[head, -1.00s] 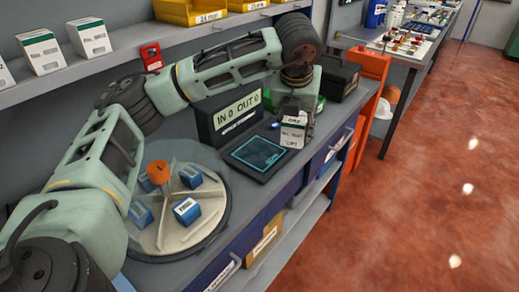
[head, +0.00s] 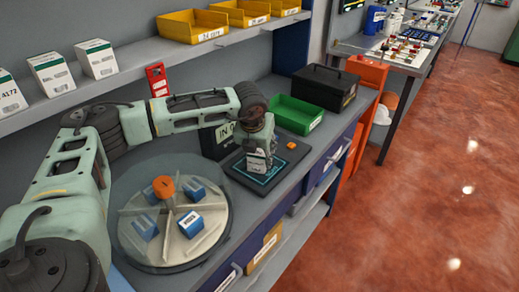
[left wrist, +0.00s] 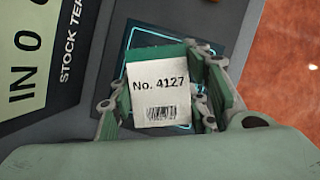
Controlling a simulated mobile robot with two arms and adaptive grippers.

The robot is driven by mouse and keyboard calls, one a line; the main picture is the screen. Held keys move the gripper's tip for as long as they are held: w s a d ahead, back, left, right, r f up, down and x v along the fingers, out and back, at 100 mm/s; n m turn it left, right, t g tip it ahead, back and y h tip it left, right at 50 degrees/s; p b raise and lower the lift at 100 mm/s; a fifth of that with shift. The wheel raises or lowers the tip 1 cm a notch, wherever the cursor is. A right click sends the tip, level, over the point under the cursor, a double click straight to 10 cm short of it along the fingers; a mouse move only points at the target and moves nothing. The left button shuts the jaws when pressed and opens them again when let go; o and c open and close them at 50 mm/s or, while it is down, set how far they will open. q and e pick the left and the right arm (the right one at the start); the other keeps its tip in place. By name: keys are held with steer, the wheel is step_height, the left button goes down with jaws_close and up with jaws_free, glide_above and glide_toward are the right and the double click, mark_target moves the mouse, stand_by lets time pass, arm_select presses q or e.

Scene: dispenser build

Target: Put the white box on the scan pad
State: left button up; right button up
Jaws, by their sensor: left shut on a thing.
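The white box (head: 256,162) has a green top edge and is upright over the scan pad (head: 270,177), a dark plate with a glowing cyan outline. In the left wrist view the box (left wrist: 158,100) shows a label "No. 4127" and a barcode, with the scan pad (left wrist: 127,72) behind it. My left gripper (head: 262,150) is shut on the box from above. Its fingers (left wrist: 160,108) lie on both sides of it. I cannot tell whether the box's bottom touches the pad. My right gripper is not in view.
The dark IN/OUT terminal (head: 214,142) stands behind the pad. A round carousel (head: 128,232) with blue boxes is at left. A green bin (head: 296,114), a black toolbox (head: 325,86) and an orange button (head: 292,146) are at right. White boxes (head: 52,75) stand on the shelf.

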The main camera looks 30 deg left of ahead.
arm_select(q)
steer(key=shift+f, duration=0.2)
steer(key=o, duration=1.3)
steer(key=shift+r, duration=0.1)
